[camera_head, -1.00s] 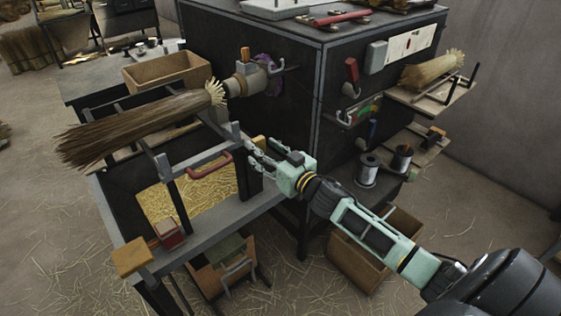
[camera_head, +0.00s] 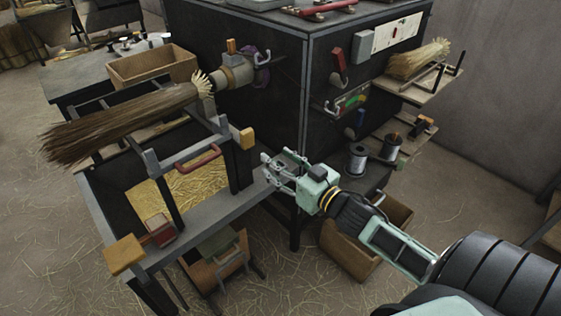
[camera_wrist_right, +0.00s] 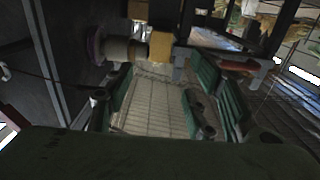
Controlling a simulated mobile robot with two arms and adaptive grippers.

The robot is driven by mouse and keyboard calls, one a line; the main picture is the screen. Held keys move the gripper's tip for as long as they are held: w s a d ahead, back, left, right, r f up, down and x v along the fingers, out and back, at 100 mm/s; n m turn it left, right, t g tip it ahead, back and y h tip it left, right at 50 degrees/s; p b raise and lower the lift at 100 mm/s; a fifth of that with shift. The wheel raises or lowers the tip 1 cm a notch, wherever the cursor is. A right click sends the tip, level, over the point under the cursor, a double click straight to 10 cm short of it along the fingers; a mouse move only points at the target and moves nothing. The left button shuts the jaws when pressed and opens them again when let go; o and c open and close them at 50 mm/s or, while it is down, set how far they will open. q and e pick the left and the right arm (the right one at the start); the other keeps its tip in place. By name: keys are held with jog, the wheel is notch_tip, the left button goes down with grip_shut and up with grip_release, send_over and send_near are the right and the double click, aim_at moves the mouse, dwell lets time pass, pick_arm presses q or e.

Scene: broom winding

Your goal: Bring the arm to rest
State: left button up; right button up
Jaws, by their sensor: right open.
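My right gripper (camera_head: 273,168) is open and empty in the head view. It is beside the right edge of the winding bench (camera_head: 215,221), near the dark machine cabinet's lower corner. In the right wrist view its green fingers (camera_wrist_right: 160,105) stand apart with nothing between them. A bundle of broom straw (camera_head: 125,121) lies across the bench frame, its pale cut end at the winding head (camera_head: 237,72). My left gripper shows in neither view.
The dark cabinet (camera_head: 255,120) stands behind my right gripper. Two wire spools (camera_head: 356,160) sit on a low ledge to its right. A wooden box (camera_head: 151,66) is at the back left. A straw bundle (camera_head: 418,59) lies on the right shelf. Straw litters the floor.

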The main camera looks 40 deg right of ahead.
dwell(0.3)
jog(key=s+d+f+m+g+h, duration=0.1)
jog(key=s+d+f+g+h, duration=0.1)
jog(key=f, duration=0.9)
jog(key=s+d+f+m+g+h, duration=0.1)
jog(key=s+d+f+g, duration=0.1)
jog(key=f, duration=0.9)
jog(key=s+a+f+g, duration=0.1)
jog(key=s+f+g, duration=0.1)
jog(key=s+f, duration=0.35)
jog(key=s+f+g, duration=0.2)
jog(key=s+f, duration=0.1)
jog(key=f, duration=0.6)
jog(key=s+a+f+n+g, duration=0.1)
jog(key=s+a+f+g, duration=0.15)
jog(key=s+f, duration=0.55)
jog(key=s+a+f+g, duration=0.2)
jog(key=s+a+f, duration=0.2)
jog(key=s+f, duration=0.35)
jog(key=s+a+f+n+g, duration=0.1)
jog(key=s+a+f+g, duration=0.1)
jog(key=s, duration=0.7)
jog(key=s+a+f+n+g, duration=0.1)
jog(key=s+a+f, duration=0.3)
jog(key=s, duration=0.5)
jog(key=shift+a+f+g, duration=0.2)
jog(key=shift+a+g, duration=0.45)
jog(key=shift+a, duration=0.3)
